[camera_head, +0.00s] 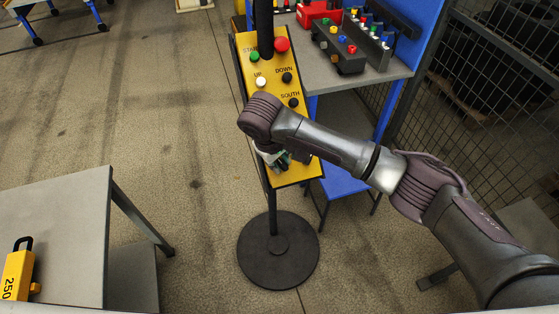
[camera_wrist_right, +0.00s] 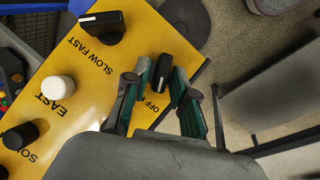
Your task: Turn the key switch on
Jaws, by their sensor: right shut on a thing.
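The yellow control pendant (camera_head: 266,67) hangs on a dark pole and carries coloured buttons and knobs. In the right wrist view, the key switch (camera_wrist_right: 161,72) is a small black knob with a pale mark, near the lower end of the yellow panel (camera_wrist_right: 88,72). The lettering beside it reads OFF and is partly hidden. My right gripper (camera_head: 280,159) is at the lower end of the pendant, and its wrist hides part of the panel. In the wrist view, its green-lined fingers (camera_wrist_right: 160,84) stand on either side of the key switch, shut on it. My left gripper is not in view.
A black SLOW FAST knob (camera_wrist_right: 100,27) and a white EAST button (camera_wrist_right: 58,88) are near the fingers. The pendant's round black base (camera_head: 278,250) stands on the floor. A grey table (camera_head: 60,205) is at left, a blue-framed bench (camera_head: 375,75) behind, and a mesh fence (camera_head: 450,85) at right.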

